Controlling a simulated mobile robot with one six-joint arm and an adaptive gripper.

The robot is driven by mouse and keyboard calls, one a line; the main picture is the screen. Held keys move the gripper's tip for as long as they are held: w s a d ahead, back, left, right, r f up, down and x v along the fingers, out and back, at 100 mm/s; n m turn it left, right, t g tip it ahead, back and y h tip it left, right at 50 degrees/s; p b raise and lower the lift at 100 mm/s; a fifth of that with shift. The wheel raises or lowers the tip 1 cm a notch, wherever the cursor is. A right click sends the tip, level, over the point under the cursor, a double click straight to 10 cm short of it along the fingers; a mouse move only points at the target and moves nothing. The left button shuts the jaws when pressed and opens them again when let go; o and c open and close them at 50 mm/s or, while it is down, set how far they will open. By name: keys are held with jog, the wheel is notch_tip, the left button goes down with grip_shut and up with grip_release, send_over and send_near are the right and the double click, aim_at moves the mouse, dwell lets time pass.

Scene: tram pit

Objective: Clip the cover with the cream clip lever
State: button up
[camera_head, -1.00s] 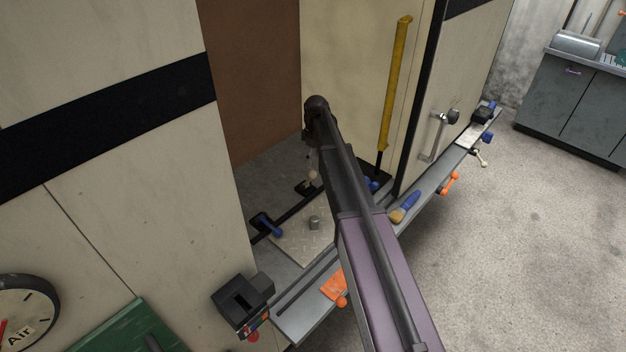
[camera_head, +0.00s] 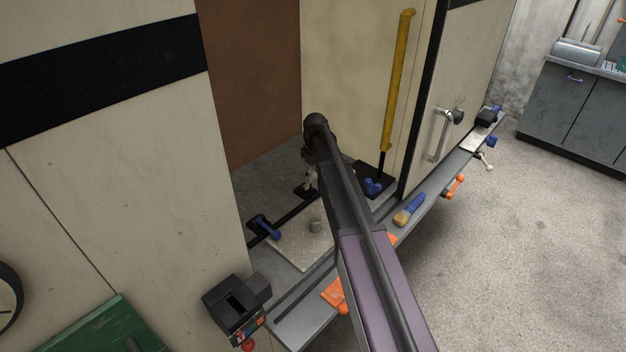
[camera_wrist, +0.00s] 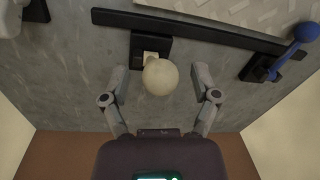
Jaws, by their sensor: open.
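The cream clip lever (camera_wrist: 160,77) shows in the wrist view as a round cream knob above a small black base (camera_wrist: 139,52). My gripper (camera_wrist: 160,82) is open, with one finger on each side of the knob and a visible gap on both sides. In the head view the lever (camera_head: 310,181) is small and partly hidden by my arm. The cover seems to be the pale tread plate (camera_head: 290,247) with a grey knob on the recess floor. A black bar (camera_wrist: 215,33) runs beside the lever base, along the plate's edge.
A yellow pole (camera_head: 397,80) stands at the right wall. A brush (camera_head: 409,209) and an orange clip (camera_head: 334,292) lie on the front ledge. Cabinet walls flank the recess.

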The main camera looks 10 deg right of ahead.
jog(key=shift+f, duration=0.2)
grip_shut()
dwell(0.3)
